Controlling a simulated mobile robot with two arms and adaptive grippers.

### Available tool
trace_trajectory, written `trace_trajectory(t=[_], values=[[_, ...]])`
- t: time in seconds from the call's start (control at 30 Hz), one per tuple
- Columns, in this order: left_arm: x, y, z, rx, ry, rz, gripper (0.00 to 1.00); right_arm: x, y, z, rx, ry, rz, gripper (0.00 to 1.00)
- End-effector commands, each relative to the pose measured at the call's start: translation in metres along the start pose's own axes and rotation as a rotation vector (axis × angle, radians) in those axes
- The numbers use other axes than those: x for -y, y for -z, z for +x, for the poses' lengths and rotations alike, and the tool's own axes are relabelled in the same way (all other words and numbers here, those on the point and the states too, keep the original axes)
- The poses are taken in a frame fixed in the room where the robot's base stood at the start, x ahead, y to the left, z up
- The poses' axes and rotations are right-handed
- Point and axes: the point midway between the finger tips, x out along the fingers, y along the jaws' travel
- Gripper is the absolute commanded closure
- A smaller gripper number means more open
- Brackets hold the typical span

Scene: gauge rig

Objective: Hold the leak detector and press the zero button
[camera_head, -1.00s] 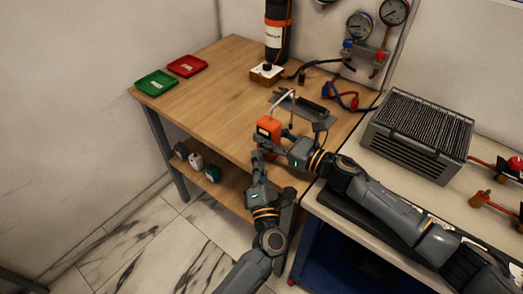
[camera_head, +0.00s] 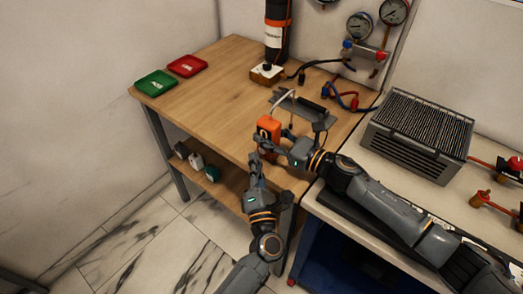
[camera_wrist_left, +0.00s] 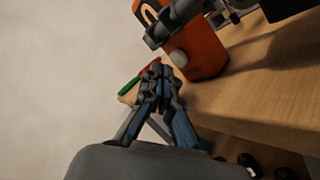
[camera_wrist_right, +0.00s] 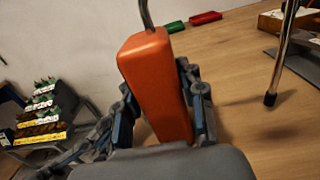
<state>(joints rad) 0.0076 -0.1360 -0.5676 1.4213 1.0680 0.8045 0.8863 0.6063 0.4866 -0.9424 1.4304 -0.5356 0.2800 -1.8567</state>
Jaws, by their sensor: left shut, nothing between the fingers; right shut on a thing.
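The orange leak detector (camera_head: 269,127) is upright at the table's front right, with a thin curved metal probe rising from its top. My right gripper (camera_head: 263,142) is shut around its body; in the right wrist view the detector (camera_wrist_right: 158,85) sits between the fingers (camera_wrist_right: 160,110). My left gripper (camera_head: 255,160) is shut and empty, just below and in front of the detector. In the left wrist view its closed fingertips (camera_wrist_left: 157,72) are near a round grey button (camera_wrist_left: 178,57) on the detector's face (camera_wrist_left: 205,50); contact cannot be told.
Green (camera_head: 156,83) and red (camera_head: 187,66) trays lie at the wooden table's (camera_head: 215,90) far left. A black cylinder (camera_head: 277,30) stands at the back. A grey ribbed unit (camera_head: 418,125) is on the right bench. The table's left middle is clear.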

Motion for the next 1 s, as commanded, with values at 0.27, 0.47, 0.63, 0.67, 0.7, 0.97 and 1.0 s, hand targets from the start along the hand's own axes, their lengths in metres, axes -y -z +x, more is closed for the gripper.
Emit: trace_trajectory(t=[0.27, 0.47, 0.63, 0.67, 0.7, 0.97, 1.0], values=[[-0.001, 0.001, -0.001, 0.0, 0.0, 0.001, 1.0, 0.0, 0.0, 0.0, 0.0, -0.001, 0.001, 1.0], [-0.005, 0.007, -0.009, -0.001, 0.001, 0.002, 1.0, 0.0, 0.0, 0.0, 0.0, -0.001, 0.001, 1.0], [-0.014, 0.016, -0.021, 0.0, 0.002, 0.001, 1.0, 0.0, 0.0, 0.0, 0.0, 0.0, 0.001, 1.0], [-0.016, 0.018, -0.023, 0.0, 0.002, 0.001, 1.0, 0.0, 0.0, 0.0, 0.0, 0.0, 0.001, 1.0], [-0.018, 0.019, -0.026, 0.0, 0.002, 0.001, 1.0, 0.0, 0.0, 0.0, 0.0, 0.0, 0.001, 1.0], [-0.026, 0.026, -0.036, 0.0, 0.001, 0.001, 1.0, 0.0, 0.0, 0.0, 0.0, -0.001, 0.001, 1.0], [-0.026, 0.026, -0.036, 0.0, 0.0, 0.001, 1.0, 0.0, 0.0, 0.0, 0.0, -0.001, 0.001, 1.0]])
